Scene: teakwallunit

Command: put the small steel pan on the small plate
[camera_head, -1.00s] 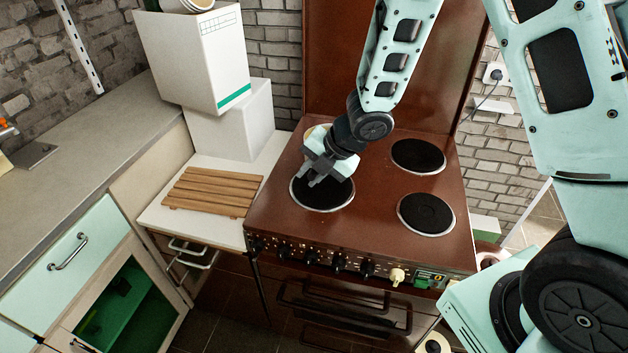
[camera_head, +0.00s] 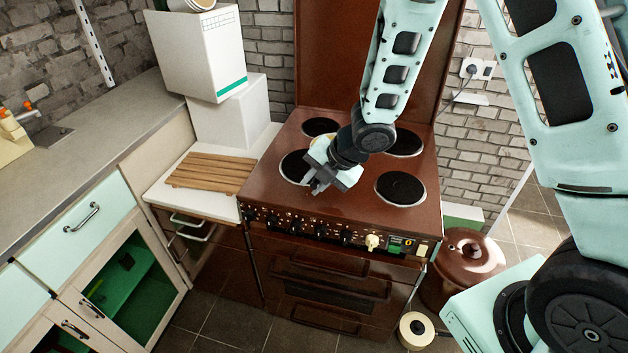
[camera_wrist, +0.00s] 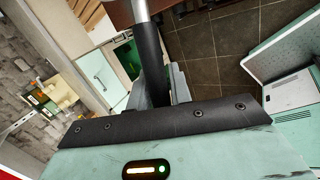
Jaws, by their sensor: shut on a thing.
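My gripper (camera_head: 320,187) hangs over the front of the brown stove, close to the front left burner. In the wrist view my gripper is shut on a black handle (camera_wrist: 150,65). A bare steel shaft (camera_wrist: 140,11) continues from this handle at the top of the picture; it looks like the small steel pan's handle. The pan's bowl is not seen in either view. I cannot make out the small plate in either view.
The stove (camera_head: 325,213) has several black burners. Left of it, a wooden slatted board (camera_head: 212,173) lies on a white top. White boxes (camera_head: 203,55) stand behind. A brown lidded pot (camera_head: 467,256) and a round can (camera_head: 416,330) are on the floor at right.

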